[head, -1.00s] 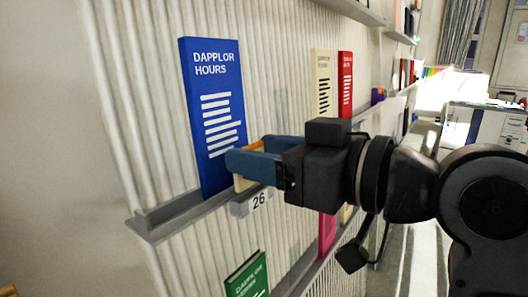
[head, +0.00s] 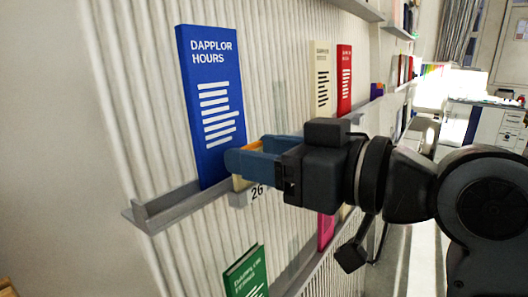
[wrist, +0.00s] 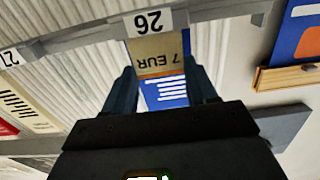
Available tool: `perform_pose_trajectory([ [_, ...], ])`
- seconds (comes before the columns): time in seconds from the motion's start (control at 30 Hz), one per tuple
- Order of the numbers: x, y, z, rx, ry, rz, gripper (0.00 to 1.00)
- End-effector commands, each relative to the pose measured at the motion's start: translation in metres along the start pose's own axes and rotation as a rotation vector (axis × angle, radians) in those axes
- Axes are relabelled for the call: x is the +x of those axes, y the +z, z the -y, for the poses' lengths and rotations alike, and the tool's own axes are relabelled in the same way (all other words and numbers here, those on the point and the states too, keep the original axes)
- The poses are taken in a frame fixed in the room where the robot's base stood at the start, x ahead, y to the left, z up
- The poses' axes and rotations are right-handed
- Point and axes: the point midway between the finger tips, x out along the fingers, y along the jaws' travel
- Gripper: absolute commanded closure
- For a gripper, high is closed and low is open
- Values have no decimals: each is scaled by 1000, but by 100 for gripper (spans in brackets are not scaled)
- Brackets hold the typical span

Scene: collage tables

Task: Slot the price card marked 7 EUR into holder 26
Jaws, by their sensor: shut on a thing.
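My gripper (head: 250,160) is shut on the 7 EUR price card, in front of the lower right part of the blue book. In the wrist view the card (wrist: 158,50) is beige, reads "7 EUR" upside down, and sits between both fingers of my gripper (wrist: 163,90). Holder 26 (head: 240,199) is on the shelf's front edge, partly covered by my gripper. Its white 26 label (wrist: 148,21) shows upside down in the wrist view, right at the card's lower edge. I cannot tell whether the card is inside the slot.
The blue book "Dapplor Hours" (head: 211,100) stands on the grey shelf (head: 160,212). A cream book (head: 320,80) and a red book (head: 345,80) stand further along. A green book (head: 246,275) is below. A label 21 (wrist: 10,57) shows in the wrist view.

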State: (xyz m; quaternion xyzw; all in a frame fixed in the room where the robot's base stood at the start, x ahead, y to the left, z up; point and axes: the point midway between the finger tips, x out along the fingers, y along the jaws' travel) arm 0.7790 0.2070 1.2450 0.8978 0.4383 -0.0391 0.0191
Motion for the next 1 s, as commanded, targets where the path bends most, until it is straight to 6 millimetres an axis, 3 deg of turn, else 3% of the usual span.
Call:
perform_pose_trajectory([
  [0.9, 0, 12, 0, 0, 0, 0, 71],
  [0.93, 0, 12, 0, 0, 0, 0, 42],
  [1.0, 0, 12, 0, 0, 0, 0, 36],
])
